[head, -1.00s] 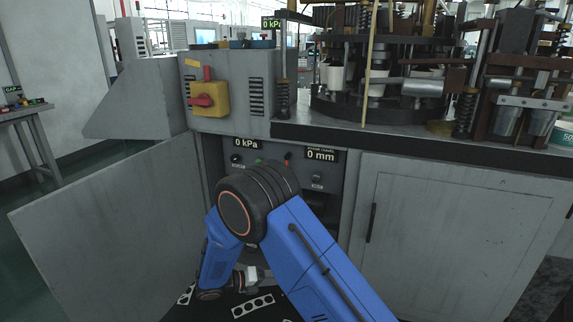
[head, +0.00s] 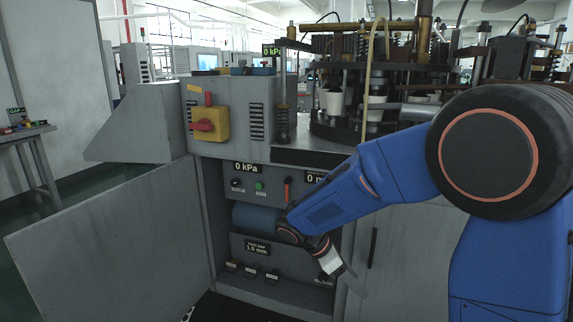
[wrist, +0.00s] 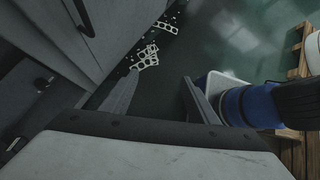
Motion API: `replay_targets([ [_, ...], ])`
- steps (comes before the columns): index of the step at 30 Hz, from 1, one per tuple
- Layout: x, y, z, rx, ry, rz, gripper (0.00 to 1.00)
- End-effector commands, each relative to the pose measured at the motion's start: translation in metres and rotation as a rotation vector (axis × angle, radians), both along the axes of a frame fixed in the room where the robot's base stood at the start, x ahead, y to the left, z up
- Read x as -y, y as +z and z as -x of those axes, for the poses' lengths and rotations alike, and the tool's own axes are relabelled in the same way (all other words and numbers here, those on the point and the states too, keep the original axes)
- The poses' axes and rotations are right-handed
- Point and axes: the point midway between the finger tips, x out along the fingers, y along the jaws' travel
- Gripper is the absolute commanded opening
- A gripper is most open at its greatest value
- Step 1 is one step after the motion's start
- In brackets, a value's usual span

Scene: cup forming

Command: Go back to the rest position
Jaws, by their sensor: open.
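My gripper (head: 345,274) is open, with nothing between its fingers. In the head view it hangs at the end of my blue arm, in front of the right side of the open cabinet bay. In the wrist view (wrist: 157,88) its two fingers stand apart over the floor. My arm is bent, with its large black joint high at the right, and it covers part of the cabinet front and the machine.
The grey cabinet door (head: 110,235) stands open at the left. Inside the bay are a blue cylinder (head: 258,218) and a control panel (head: 258,185). Punched metal strips (wrist: 146,58) lie on the floor. A wooden pallet (wrist: 298,40) shows at the right in the wrist view.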

Motion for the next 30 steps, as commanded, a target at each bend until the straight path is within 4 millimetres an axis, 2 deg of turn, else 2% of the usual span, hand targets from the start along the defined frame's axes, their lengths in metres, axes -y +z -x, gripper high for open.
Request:
replay_targets([
  [1, 0.010, 0.009, 0.008, 0.035, -0.047, -0.029, 0.54],
  [6, 0.034, 0.029, 0.035, 0.150, -0.215, -0.126, 0.54],
  [13, 0.060, 0.052, 0.074, 0.304, -0.448, -0.254, 0.54],
  [21, 0.082, 0.072, 0.120, 0.479, -0.727, -0.401, 0.54],
  [30, 0.097, 0.088, 0.169, 0.665, -1.041, -0.563, 0.54],
])
